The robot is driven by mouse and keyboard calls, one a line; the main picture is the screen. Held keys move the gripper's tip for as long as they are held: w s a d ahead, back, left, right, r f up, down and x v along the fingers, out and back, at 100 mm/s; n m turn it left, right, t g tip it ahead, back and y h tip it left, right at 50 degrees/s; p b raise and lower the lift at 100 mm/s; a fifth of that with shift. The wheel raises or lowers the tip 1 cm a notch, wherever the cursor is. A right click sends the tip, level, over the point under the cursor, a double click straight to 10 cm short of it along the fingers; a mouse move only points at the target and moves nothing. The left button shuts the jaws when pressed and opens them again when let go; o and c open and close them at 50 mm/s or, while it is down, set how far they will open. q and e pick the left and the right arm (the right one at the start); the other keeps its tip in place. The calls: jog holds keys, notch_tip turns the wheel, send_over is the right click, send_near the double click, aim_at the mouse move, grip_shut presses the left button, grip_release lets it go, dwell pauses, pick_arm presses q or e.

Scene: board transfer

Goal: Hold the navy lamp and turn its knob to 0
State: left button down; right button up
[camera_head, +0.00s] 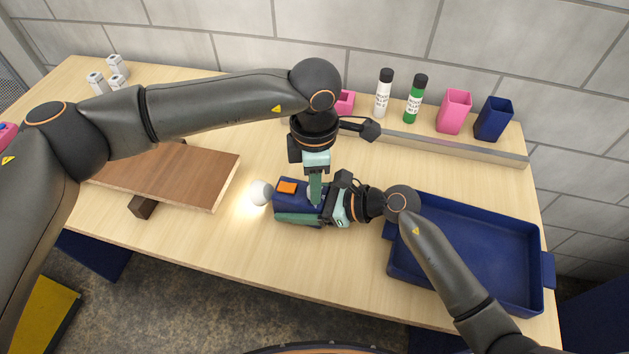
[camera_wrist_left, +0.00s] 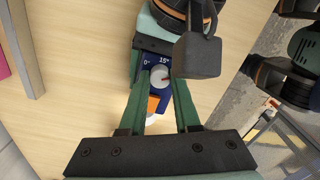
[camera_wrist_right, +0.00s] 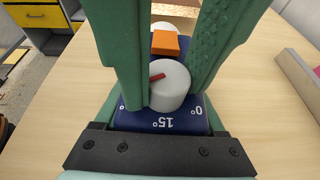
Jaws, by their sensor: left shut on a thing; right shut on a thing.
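The navy lamp (camera_head: 283,206) has a white bulb (camera_head: 261,193) at its left end, glowing on the table, and an orange switch (camera_head: 287,187). My right gripper (camera_head: 300,203) comes from the right and is shut on the lamp body, a finger along each side. My left gripper (camera_head: 314,191) reaches down from above and is shut on the round white knob (camera_wrist_right: 170,88). The knob's red mark (camera_wrist_right: 157,76) points left in the right wrist view, away from the 0° label at lower right, past 15°. I cannot tell whether the lamp touches the table.
A brown board (camera_head: 190,172) lies raised on a block at left. A blue tray (camera_head: 470,290) stands at right. A metal rail (camera_head: 450,146) runs along the back, with two bottles, pink cups and a navy cup behind it. Small white objects (camera_head: 117,66) stand at back left.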

pick_arm(q)
jog(key=shift+n, duration=2.2)
jog(key=c, duration=0.6)
grip_release()
jog(key=shift+s, duration=0.1)
